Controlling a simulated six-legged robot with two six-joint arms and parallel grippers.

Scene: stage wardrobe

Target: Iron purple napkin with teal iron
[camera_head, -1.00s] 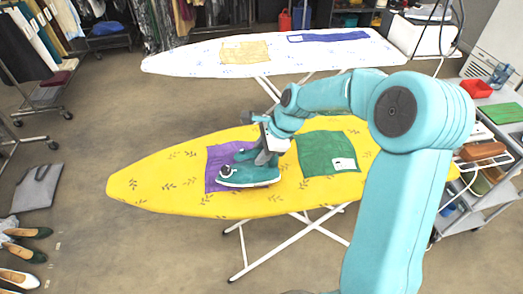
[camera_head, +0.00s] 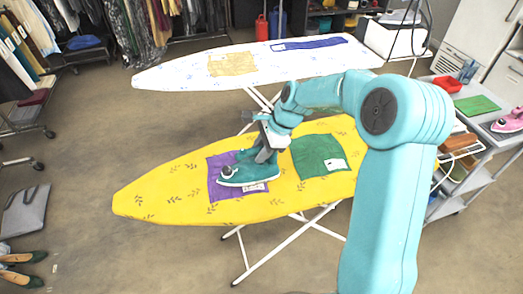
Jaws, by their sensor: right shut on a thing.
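The purple napkin (camera_head: 220,189) lies flat on the yellow ironing board with the leaf pattern (camera_head: 150,198). The teal iron (camera_head: 243,178) rests on the napkin, flat side down, and covers its middle and right part. A pale label (camera_head: 254,188) shows at the napkin's lower right. My right gripper (camera_head: 265,153) is shut on the iron's handle, coming from the right; the fingers partly hide the handle. My left gripper is not in view.
A green napkin (camera_head: 318,154) lies to the right on the same board. Behind stands a white ironing board (camera_head: 190,74) with a tan cloth (camera_head: 232,63) and a blue cloth (camera_head: 309,43). A cart at right holds a pink iron (camera_head: 508,122) and a red tray (camera_head: 447,84).

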